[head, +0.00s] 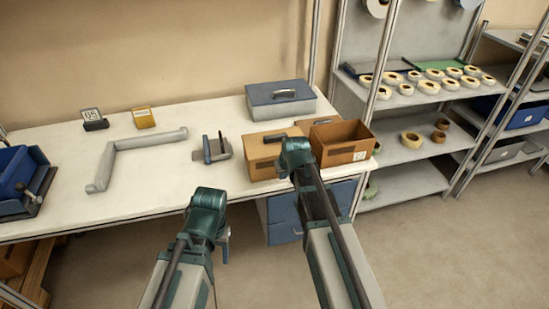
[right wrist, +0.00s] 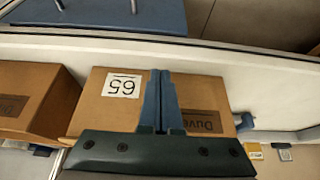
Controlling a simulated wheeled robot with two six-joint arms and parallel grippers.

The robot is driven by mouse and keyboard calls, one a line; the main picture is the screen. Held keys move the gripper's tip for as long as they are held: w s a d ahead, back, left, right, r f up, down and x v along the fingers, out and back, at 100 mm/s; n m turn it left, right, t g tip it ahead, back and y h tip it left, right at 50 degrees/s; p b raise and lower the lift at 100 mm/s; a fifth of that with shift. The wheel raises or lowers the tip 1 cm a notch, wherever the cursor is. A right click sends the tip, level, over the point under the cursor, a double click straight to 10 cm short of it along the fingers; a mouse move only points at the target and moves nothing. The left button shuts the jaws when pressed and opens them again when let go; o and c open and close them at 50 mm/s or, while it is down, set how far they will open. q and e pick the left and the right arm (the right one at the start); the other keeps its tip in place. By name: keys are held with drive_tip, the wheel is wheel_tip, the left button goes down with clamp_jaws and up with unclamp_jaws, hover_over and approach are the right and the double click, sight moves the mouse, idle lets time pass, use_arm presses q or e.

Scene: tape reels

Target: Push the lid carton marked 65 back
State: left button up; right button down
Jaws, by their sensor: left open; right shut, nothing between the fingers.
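In the head view my right gripper (head: 290,162) covers the carton's right side. My left gripper (head: 225,238) is open, low in front of the table edge, its fingers mostly hidden.
An open brown carton (head: 342,152) stands to the right of the lid carton. A grey-blue box (head: 281,103) stands behind. A small grey stand (head: 216,149) and a grey angled bar (head: 135,152) lie to the left. Blue drawers (head: 284,230) are below the table.

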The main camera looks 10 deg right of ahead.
drive_tip(key=shift+w, duration=0.1)
drive_tip(key=shift+w+a, duration=0.15)
drive_tip(key=shift+w, duration=4.55)
drive_tip(key=shift+w+a, duration=0.15)
drive_tip(key=shift+w, duration=4.5)
drive_tip(key=shift+s, duration=2.1)
wheel_tip(320, 180, up, 10)
drive_tip(key=p, duration=1)
drive_tip(key=shift+r, duration=0.1)
